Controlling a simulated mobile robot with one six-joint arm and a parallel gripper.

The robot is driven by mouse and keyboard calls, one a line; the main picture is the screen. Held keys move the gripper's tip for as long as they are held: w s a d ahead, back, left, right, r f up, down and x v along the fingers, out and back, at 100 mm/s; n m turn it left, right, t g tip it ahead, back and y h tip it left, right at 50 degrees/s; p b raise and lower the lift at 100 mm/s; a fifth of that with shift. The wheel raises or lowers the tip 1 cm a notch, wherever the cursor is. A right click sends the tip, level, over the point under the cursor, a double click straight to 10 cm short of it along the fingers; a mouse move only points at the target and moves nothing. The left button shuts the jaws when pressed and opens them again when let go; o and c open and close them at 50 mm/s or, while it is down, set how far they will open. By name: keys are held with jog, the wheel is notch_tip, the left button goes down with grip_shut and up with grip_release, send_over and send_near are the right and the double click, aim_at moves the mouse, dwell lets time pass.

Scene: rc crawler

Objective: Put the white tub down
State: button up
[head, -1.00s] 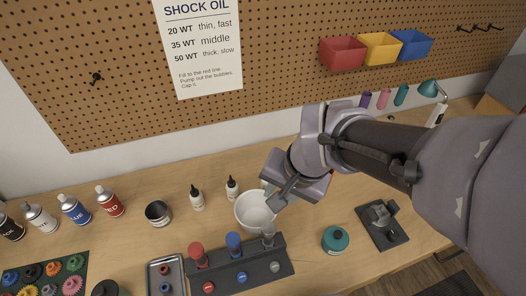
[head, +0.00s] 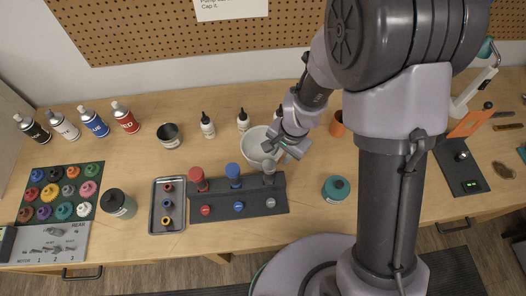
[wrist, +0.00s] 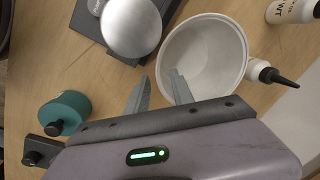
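The white tub (head: 255,141) stands upright on the wooden bench in the head view, behind the black shock stand. It looks empty inside. In the wrist view the tub (wrist: 208,50) is at the upper middle, seen from above. My gripper (head: 275,152) is at the tub's right front side in the head view. In the wrist view my gripper's fingers (wrist: 159,82) are apart, with a gap between the tips. One finger overlaps the tub's near rim and the other is outside it. Whether either finger touches the wall is unclear.
The shock stand (head: 240,204) with red, blue and grey tops is close in front of the tub. Black-nozzled bottles (head: 207,125) (head: 243,121) stand behind it. A teal jar (head: 336,189) stands to the right, a dark tin (head: 169,136) to the left.

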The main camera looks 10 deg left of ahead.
aim_at(277, 161)
jog(key=f, duration=0.2)
jog(key=a+f+b, duration=0.1)
jog(key=f, duration=0.1)
jog(key=shift+r, duration=0.1)
grip_shut()
dwell(1.2)
